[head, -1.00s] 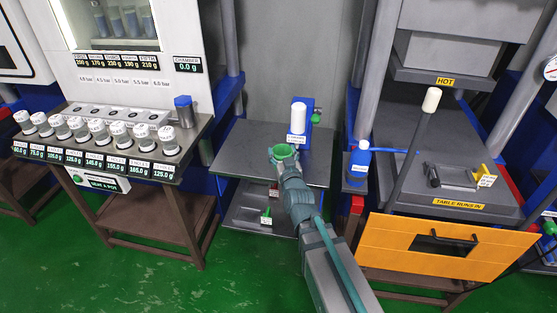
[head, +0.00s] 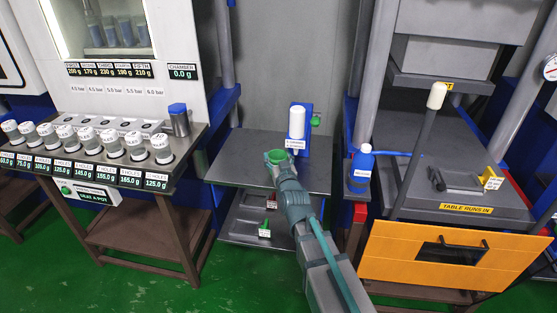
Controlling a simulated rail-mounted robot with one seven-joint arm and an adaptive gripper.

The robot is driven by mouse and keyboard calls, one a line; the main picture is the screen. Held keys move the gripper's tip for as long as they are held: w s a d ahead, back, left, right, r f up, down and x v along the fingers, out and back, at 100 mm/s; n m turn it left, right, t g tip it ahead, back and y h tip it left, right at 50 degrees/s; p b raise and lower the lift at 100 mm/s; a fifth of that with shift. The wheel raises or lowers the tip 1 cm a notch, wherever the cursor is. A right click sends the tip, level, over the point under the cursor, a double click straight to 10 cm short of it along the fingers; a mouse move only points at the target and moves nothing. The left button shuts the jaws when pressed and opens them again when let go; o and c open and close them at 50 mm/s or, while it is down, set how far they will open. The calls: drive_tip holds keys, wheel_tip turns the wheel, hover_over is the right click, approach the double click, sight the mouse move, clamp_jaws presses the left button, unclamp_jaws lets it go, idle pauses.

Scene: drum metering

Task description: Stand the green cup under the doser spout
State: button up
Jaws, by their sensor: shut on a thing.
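The green cup (head: 276,156) is upright at the end of my arm, over the grey bench, with its open rim facing up. My gripper (head: 279,164) is shut on it; the fingers are mostly hidden behind the cup and the wrist. The doser (head: 299,124) stands at the back of the bench. It has a white cylinder on a blue backing and a green knob on its right. The cup is in front of it and to the left, apart from it. The spout itself is too small to make out.
The grey bench top (head: 237,156) is clear left of the doser. A blue bottle (head: 361,165) stands right of the bench, by the press with its orange guard (head: 425,252). A rack of several white-capped pots (head: 87,138) is at left. A lower shelf (head: 236,226) holds small labelled items.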

drive_tip(key=shift+f, duration=0.2)
drive_tip(key=o, duration=1.1)
drive_tip(key=shift+o, duration=0.2)
drive_tip(key=shift+r, duration=0.15)
